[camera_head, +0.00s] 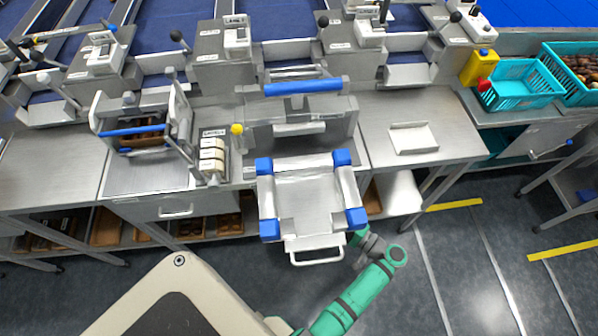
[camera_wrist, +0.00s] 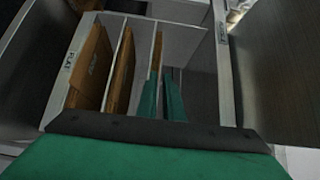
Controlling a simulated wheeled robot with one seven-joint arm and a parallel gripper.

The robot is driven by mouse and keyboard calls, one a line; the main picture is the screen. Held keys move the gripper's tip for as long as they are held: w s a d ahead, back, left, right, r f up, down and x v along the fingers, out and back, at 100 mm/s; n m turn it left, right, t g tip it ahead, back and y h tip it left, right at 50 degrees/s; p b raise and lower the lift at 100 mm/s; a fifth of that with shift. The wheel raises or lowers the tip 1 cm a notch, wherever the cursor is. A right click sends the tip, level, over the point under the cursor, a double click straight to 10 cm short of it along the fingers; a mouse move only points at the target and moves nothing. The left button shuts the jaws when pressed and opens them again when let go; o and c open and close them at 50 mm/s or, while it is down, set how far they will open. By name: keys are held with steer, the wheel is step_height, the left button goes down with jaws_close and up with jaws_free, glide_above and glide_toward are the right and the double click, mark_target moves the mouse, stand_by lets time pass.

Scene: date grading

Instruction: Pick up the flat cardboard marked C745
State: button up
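In the wrist view, several brown flat cardboards stand on edge in a divided rack (camera_wrist: 134,92). The left cardboard (camera_wrist: 93,68) has a dark marking on its face, too small to read. A second cardboard (camera_wrist: 121,72) stands in the middle slot. A third, thin cardboard (camera_wrist: 157,50) stands edge-on further right. I cannot tell which is C745. My gripper (camera_wrist: 161,80) has two green fingers with a narrow gap between them. Its tips point into the rack near the third cardboard's lower end. The head view shows my green arm reaching under the bench, with the gripper hidden.
A label reading FLAT (camera_wrist: 71,60) is on the rack's left edge. A pale upright post (camera_wrist: 222,60) with another label stands right of the rack. In the head view, a metal bench tray with blue corners (camera_head: 310,205) overhangs my arm. Grey floor (camera_head: 450,270) is clear at right.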

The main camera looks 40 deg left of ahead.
steer(key=a, duration=0.7)
steer(key=shift+s+a, duration=0.2)
steer(key=shift+s, duration=0.05)
steer(key=shift+f, duration=0.1)
jaws_close()
